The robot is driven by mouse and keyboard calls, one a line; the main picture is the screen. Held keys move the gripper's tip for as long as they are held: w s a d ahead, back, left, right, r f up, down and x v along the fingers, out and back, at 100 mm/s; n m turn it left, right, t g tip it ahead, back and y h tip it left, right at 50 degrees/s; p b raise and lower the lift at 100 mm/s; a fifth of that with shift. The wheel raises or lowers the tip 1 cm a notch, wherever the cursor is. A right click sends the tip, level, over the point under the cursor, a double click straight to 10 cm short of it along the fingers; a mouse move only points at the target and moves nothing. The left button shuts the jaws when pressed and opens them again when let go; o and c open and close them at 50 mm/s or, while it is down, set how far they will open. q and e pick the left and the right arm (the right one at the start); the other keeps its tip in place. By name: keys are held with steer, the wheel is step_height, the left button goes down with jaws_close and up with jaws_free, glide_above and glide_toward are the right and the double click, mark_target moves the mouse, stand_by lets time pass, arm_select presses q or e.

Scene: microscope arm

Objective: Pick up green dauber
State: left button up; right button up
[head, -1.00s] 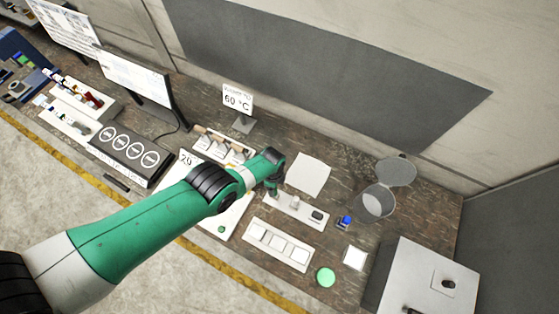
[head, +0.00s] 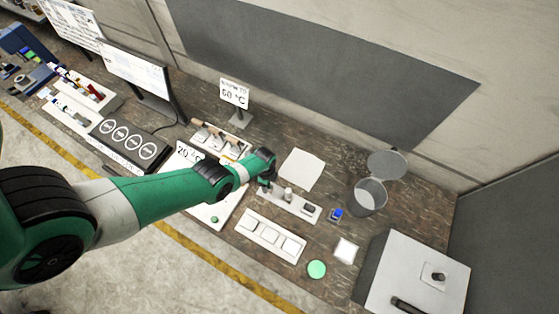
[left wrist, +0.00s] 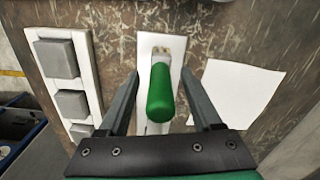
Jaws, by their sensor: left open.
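My left gripper (left wrist: 160,84) is open, with one finger on each side of the dauber and a gap visible on both sides. In the head view my left gripper (head: 265,184) is over the left end of the white holder strip (head: 299,206), and the dauber is hidden or too small to make out there. My right gripper is not in view.
A white tray with several grey squares (head: 270,236) lies in front of the strip, and a white sheet (head: 300,169) behind it. A green disc (head: 316,269), a blue-topped item (head: 336,214), a clear container (head: 370,196) and a grey box (head: 415,280) stand to the right.

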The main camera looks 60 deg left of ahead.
arm_select(q)
steer(key=shift+a, duration=0.1)
steer(key=shift+s, duration=0.1)
jaws_close()
stand_by(0.4)
